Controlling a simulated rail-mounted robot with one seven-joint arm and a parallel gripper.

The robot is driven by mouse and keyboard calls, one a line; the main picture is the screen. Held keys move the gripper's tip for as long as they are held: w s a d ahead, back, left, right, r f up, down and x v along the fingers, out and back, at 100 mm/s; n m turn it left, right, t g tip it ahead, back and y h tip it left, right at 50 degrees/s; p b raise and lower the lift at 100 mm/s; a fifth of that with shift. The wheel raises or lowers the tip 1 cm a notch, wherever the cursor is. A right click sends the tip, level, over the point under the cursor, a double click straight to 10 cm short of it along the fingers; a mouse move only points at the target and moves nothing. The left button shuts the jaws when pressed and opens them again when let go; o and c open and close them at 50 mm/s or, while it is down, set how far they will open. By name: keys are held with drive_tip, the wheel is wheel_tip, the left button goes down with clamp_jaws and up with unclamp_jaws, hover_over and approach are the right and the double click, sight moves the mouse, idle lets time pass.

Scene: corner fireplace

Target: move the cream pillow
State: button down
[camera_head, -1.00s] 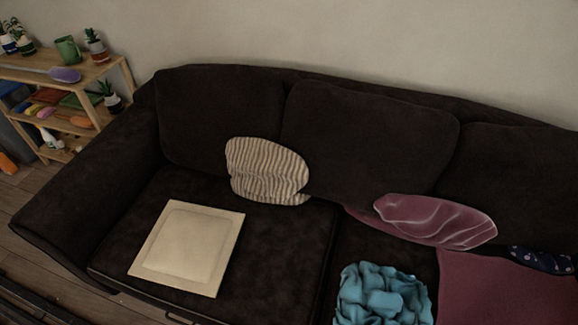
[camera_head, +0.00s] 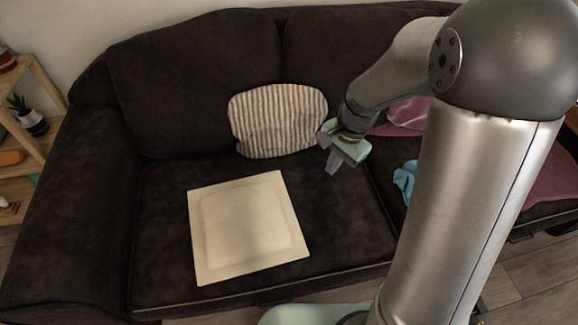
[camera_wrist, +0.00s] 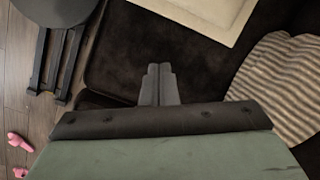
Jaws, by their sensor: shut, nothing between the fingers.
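The cream pillow (camera_head: 247,226) is square with a flat border and lies flat on the left seat of the dark sofa (camera_head: 165,215). In the wrist view its edge (camera_wrist: 212,14) shows at the top, cut off by the frame. My gripper (camera_head: 333,168) is shut and empty, above the seat to the right of the cream pillow and apart from it. In the wrist view the closed fingers (camera_wrist: 159,72) point up the picture, with bare dark seat beyond them.
A beige striped cushion (camera_head: 277,120) leans on the backrest, close left of my gripper. A mauve cushion (camera_head: 409,113) and a blue cloth (camera_head: 405,181) lie to the right, partly hidden by my arm. A wooden shelf (camera_head: 45,90) stands left.

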drive_tip(key=w+a+f+m+b, duration=0.1)
drive_tip(key=w+f+m+b, duration=0.1)
drive_tip(key=f, duration=0.8)
drive_tip(key=w+a+f+m+b, duration=0.2)
drive_tip(key=w+f+b, duration=0.1)
drive_tip(key=f, duration=0.6)
drive_tip(key=w+a+f+m+y+b, duration=0.1)
drive_tip(key=w+f+m+b, duration=0.1)
drive_tip(key=f, duration=0.8)
drive_tip(key=shift+w+a+f+m+b, duration=0.3)
drive_tip(key=shift+w+b, duration=0.1)
drive_tip(key=shift+w, duration=0.25)
drive_tip(key=shift+s+a+r, duration=0.15)
drive_tip(key=shift+a, duration=0.5)
drive_tip(key=shift+s+a+r, duration=0.1)
drive_tip(key=shift+a, duration=0.5)
drive_tip(key=shift+s+a, duration=0.15)
drive_tip(key=shift+a, duration=0.55)
